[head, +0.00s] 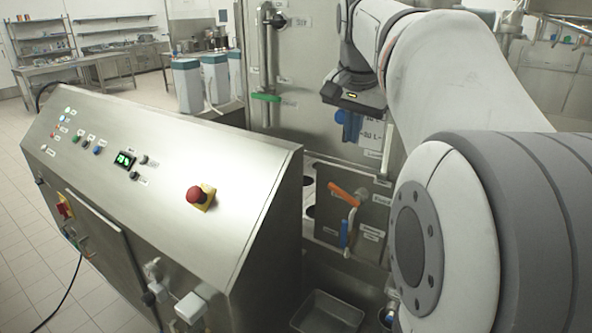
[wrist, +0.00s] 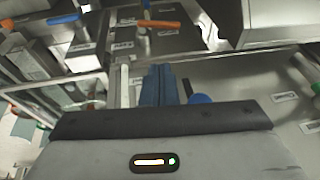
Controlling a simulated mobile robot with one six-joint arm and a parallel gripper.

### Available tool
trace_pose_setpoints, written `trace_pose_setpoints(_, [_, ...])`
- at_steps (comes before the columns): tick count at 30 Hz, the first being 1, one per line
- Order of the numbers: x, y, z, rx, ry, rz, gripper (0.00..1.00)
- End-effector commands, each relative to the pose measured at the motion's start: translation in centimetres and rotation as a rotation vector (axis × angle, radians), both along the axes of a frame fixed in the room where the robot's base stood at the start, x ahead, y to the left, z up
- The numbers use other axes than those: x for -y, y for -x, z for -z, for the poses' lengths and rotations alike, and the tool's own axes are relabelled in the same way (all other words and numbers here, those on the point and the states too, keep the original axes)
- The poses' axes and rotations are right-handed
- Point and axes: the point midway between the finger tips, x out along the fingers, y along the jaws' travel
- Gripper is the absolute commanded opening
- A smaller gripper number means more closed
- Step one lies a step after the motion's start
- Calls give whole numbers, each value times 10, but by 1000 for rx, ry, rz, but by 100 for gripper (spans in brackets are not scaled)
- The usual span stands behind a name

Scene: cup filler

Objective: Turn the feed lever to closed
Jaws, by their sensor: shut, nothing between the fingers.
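Several coloured lever handles are in view, and their labels are too small to read, so I cannot tell which is the feed lever. An orange handle (head: 348,197) slants across a small steel box, with a blue handle (head: 345,232) hanging upright below it. A green handle (head: 266,97) lies level on a pipe at the back. The wrist view shows the orange handle (wrist: 158,24), blue handle (wrist: 63,19) and green handle (wrist: 317,88). My gripper (wrist: 159,84) is shut and empty, beside a blue rounded part (wrist: 201,98); contact is unclear. It hangs above the orange handle, before the steel panel.
A sloped steel control console (head: 165,180) with a red emergency button (head: 197,195) fills the left front. A metal tray (head: 327,312) sits low at the bottom. Pale containers (head: 187,84) stand behind the console. My arm hides much of the right side.

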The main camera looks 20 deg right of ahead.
Motion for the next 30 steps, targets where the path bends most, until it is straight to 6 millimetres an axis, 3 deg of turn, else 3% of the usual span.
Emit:
trace_pose_setpoints(15, [14,-27,93,-3,-1,-3,0])
trace_pose_setpoints(18, [8,-31,108,-3,0,-5,0])
trace_pose_setpoints(24, [5,-37,124,-1,0,-4,0])
trace_pose_setpoints(30, [4,-38,128,1,1,-4,0])
